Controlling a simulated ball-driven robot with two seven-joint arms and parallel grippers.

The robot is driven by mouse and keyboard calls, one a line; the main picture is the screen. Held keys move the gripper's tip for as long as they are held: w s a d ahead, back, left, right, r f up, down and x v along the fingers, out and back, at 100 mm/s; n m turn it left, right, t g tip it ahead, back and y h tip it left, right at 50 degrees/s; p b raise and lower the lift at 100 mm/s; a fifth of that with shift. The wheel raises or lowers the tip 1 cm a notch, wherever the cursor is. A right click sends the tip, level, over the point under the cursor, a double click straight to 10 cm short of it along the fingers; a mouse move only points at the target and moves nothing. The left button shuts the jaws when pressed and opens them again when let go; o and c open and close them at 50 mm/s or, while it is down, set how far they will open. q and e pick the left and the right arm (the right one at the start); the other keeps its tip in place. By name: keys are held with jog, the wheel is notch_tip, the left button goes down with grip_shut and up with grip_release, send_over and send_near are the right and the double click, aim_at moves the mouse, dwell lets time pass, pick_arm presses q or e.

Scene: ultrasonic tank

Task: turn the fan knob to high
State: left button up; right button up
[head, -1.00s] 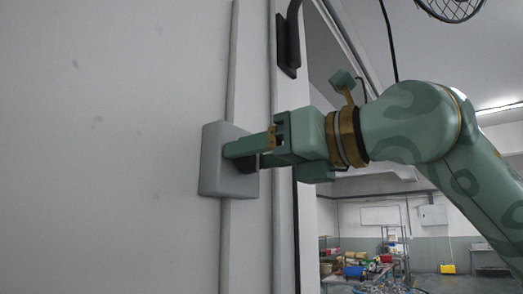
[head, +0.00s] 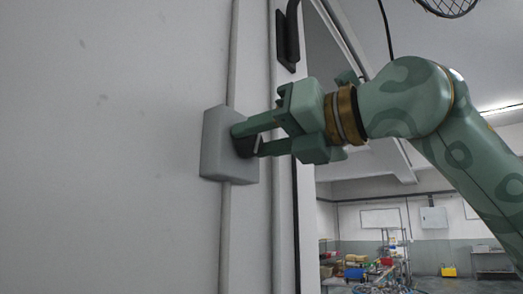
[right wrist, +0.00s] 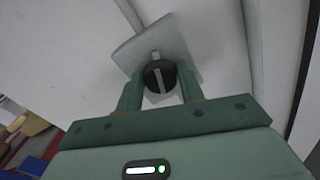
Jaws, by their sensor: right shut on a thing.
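The fan knob (head: 243,147) is a round black knob on the face of a grey box (head: 213,150) on the pale wall. My right gripper (head: 249,141) comes in from the right and is shut on the knob, its jaws rolled at a slant. In the right wrist view the knob (right wrist: 151,78) sits between the two green fingers (right wrist: 159,86). Its pale pointer bar runs nearly up and down in that picture, while the box (right wrist: 185,48) looks tilted. No setting marks are readable. My left gripper is not in view.
A grey conduit (head: 226,230) runs down the wall above and below the box. A black handle (head: 288,38) is on the wall at upper right. Beyond the wall's edge, shelves with coloured items (head: 355,270) stand far back.

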jog(key=m+b, duration=0.2)
jog(key=m, duration=0.1)
jog(key=shift+f+m, duration=0.15)
jog(key=shift+m, duration=0.25)
jog(key=m+b, duration=0.2)
jog(key=m, duration=0.1)
jog(key=shift+w+m+b, duration=0.1)
jog(key=shift+m+b, duration=0.2)
jog(key=shift+b, duration=0.05)
jog(key=m+b, duration=0.2)
jog(key=m, duration=0.2)
jog(key=shift+d, duration=0.1)
jog(key=shift+m+b, duration=0.7)
jog(key=shift+m, duration=0.9)
jog(key=o, duration=1)
jog(key=shift+c, duration=0.2)
jog(key=shift+w, duration=0.1)
